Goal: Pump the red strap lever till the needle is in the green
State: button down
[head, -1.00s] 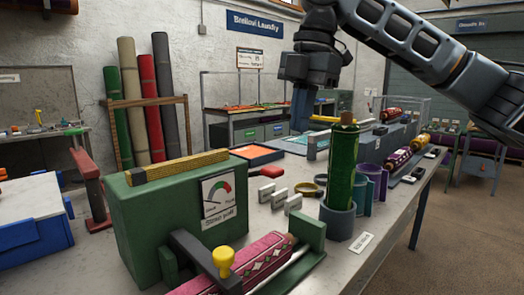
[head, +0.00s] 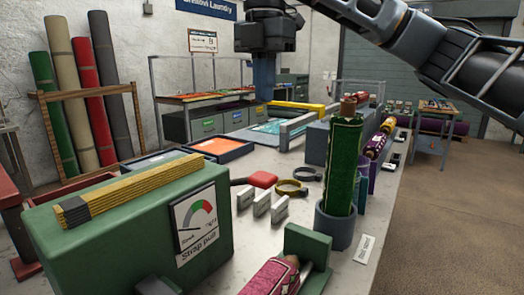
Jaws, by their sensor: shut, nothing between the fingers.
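A red grip on a short dark stem (head: 262,179) shows just behind the right end of the green machine (head: 120,235); it looks like the strap lever, but I cannot see whether it joins the machine. The strap pull gauge (head: 194,226) is on the machine's right end. Its needle appears to point low left, at the slack side, outside the green band at the top. My gripper (head: 264,92) is shut and empty, pointing down, high above the bench and apart from the red grip. Its fingertips are hard to make out.
A green roll (head: 342,165) stands upright in a grey cup (head: 336,226). White blocks (head: 262,205) and dark and yellow rings (head: 290,187) lie near the red grip. A pink patterned roll (head: 270,278) is at the front. An orange tray (head: 215,147) lies behind.

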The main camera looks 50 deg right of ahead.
aim_at(264, 174)
notch_tip(264, 174, down, 14)
jog(key=shift+b, duration=0.65)
